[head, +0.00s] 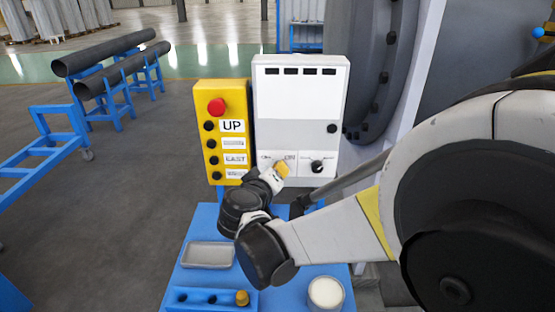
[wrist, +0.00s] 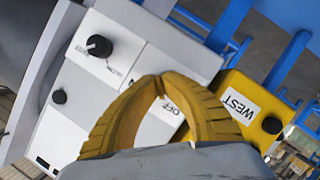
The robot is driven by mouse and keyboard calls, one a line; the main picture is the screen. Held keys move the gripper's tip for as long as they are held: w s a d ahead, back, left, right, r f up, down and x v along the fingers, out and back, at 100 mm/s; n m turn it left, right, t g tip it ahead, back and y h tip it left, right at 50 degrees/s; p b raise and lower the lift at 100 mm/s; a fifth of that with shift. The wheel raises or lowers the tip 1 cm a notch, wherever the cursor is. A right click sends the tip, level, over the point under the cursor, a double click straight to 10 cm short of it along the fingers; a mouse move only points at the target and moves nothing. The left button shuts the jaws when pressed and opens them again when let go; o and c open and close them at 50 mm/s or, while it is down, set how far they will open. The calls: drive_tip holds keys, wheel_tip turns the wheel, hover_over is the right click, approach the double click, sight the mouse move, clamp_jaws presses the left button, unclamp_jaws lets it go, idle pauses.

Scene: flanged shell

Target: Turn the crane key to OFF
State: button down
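The white control box (head: 301,105) stands upright beside the yellow pendant panel. My gripper (head: 282,168) is in front of its lower left switch, where the ON label (head: 290,156) shows just above the fingers. In the wrist view, the yellow fingertips of my gripper (wrist: 161,82) come together against the white face of the box (wrist: 88,100). The OFF label (wrist: 170,106) shows between the curved fingers, just behind the tips. The crane key itself is hidden by the fingers, so its position and whether it is between the tips cannot be seen.
A black knob (head: 317,166) sits right of the switch. The yellow panel (head: 222,135) with a red button (head: 217,106) stands left. Below are a blue table (head: 172,280), a grey tray (head: 208,254) and a white cup (head: 326,293).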

idle(0.4)
drive_tip(key=c, duration=1.6)
unclamp_jaws()
drive_tip(key=v, duration=1.2)
drive_tip(key=shift+f, duration=0.1)
drive_tip(key=shift+d, duration=0.1)
